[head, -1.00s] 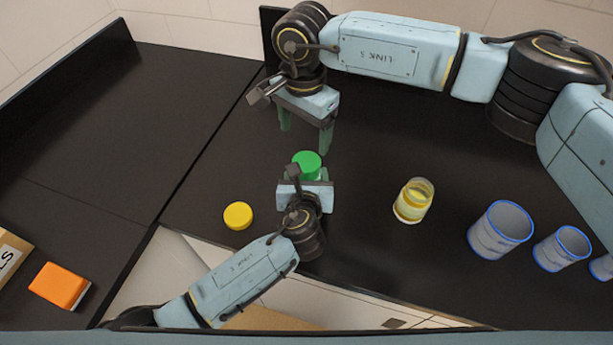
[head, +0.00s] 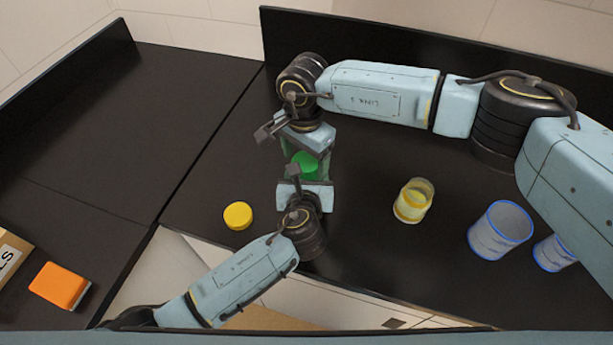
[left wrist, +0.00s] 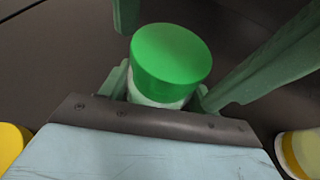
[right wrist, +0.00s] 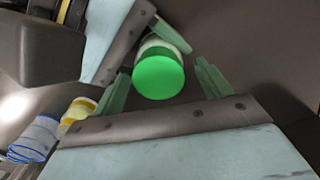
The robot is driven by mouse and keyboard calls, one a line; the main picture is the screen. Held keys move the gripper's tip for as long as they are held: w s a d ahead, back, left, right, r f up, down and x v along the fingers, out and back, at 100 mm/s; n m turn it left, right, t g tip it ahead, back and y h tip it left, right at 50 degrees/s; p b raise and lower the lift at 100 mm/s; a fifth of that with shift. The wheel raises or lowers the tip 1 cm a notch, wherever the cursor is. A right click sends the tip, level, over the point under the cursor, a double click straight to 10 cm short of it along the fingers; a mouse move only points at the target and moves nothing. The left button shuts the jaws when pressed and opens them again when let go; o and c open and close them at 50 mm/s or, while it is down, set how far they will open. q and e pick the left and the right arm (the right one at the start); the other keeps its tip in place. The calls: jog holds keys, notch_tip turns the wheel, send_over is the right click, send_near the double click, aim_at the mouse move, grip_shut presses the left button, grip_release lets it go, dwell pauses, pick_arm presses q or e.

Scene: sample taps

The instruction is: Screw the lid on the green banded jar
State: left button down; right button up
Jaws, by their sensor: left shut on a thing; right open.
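The jar (left wrist: 155,101) shows as a pale body under a green lid (left wrist: 170,60) in the left wrist view. The lid (head: 304,163) sits on top of the jar; I cannot tell how tightly. My left gripper (left wrist: 158,95) is shut on the jar's body, and it also shows in the head view (head: 305,181). My right gripper (right wrist: 160,82) is open, with one green finger on each side of the lid and no visible grip on it. In the head view the right gripper (head: 307,158) hangs over the lid. The jar's band is hidden by the lid and fingers.
A yellow lid (head: 238,215) lies left of the jar, and a yellow-banded jar (head: 413,201) stands to the right. Blue-rimmed cups (head: 499,231) stand further right. An orange block (head: 60,286) is at far left. The left counter is mostly clear.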

jog(key=c, duration=1)
pick_arm(q)
jog(key=shift+d, duration=0.1)
pick_arm(e)
jog(key=m, duration=0.4)
jog(key=shift+w+a, duration=0.1)
jog(key=shift+c, duration=0.2)
jog(key=m, duration=0.3)
jog(key=shift+m, duration=0.3)
pick_arm(q)
jog(key=shift+s+d+r, duration=0.1)
jog(key=shift+d+r, duration=0.05)
jog(key=shift+d, duration=0.1)
pick_arm(e)
jog(key=m, duration=0.5)
jog(key=shift+a+r, duration=0.1)
jog(key=shift+a, duration=0.05)
jog(key=shift+c, duration=0.3)
jog(key=o, duration=0.8)
jog(key=shift+w, duration=0.1)
pick_arm(q)
jog(key=shift+a, duration=0.1)
pick_arm(e)
jog(key=shift+o, duration=1.2)
pick_arm(q)
jog(key=shift+a, duration=0.2)
pick_arm(e)
jog(key=shift+o, duration=0.2)
jog(key=shift+d, duration=0.2)
